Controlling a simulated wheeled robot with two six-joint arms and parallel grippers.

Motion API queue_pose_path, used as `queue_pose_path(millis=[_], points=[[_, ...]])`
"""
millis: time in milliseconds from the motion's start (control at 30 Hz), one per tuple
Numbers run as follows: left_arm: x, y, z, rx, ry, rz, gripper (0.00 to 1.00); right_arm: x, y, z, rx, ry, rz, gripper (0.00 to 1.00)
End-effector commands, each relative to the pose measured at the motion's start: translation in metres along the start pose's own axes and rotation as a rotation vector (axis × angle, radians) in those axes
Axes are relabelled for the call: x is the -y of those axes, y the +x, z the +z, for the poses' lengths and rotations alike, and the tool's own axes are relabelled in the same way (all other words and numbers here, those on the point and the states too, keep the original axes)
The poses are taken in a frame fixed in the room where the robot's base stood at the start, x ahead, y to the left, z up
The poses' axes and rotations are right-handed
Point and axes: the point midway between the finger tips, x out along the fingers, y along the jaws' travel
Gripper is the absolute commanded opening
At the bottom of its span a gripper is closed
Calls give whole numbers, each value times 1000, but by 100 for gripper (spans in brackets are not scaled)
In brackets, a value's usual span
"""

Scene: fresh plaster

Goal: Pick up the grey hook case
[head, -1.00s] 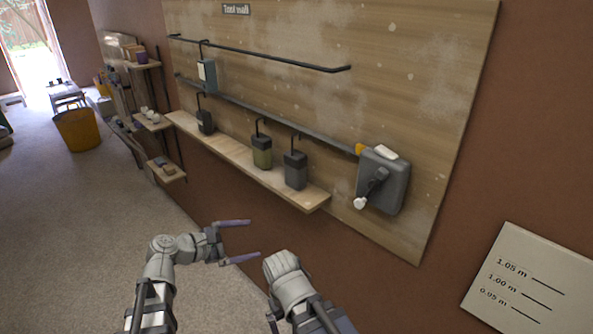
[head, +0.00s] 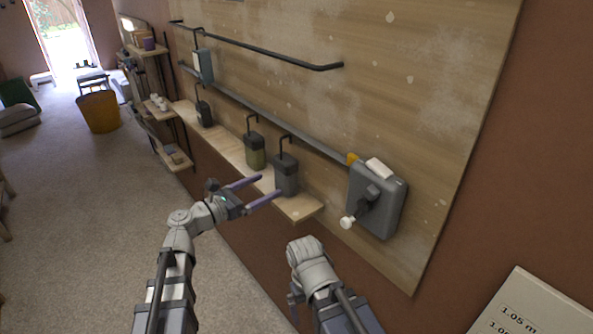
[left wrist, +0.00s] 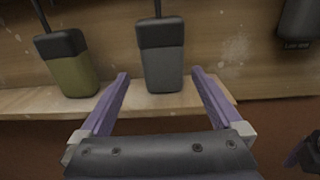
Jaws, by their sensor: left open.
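The grey hook case (head: 286,174), a dark-topped box with a black hook rising from it, stands at the right end of the wooden shelf. In the left wrist view, the grey case (left wrist: 163,68) is centred beyond my fingers. My left gripper (head: 269,186) is open and empty, its two purple fingers pointing at the case from the front; in the left wrist view, the gripper (left wrist: 160,74) has its fingertips on either side of the case's outline, apart from it.
An olive hook case (head: 255,151) stands left of the grey one, and a dark case (head: 204,114) farther left. A pale-fronted case (head: 203,66) hangs above. A grey wall box (head: 377,200) with a lever is at right. The shelf (head: 303,208) ends right of the grey case.

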Motion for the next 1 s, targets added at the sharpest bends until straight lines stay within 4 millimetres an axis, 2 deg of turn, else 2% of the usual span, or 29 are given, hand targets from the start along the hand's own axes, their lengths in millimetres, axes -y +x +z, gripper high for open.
queue_pose_path(millis=[167,400,667,867,1000], points=[[0,2,0,1,-1,0,100,0,0,0,0,0,0,100],[0,24,-1,0,0,-2,100,0,1,0,0,0,0,100],[1,33,-4,0,0,-1,100,0,4,0,0,0,0,100],[4,59,-12,0,0,-3,100,1,12,-1,0,0,0,100],[3,77,-9,0,0,-1,100,1,9,0,0,0,0,100]])
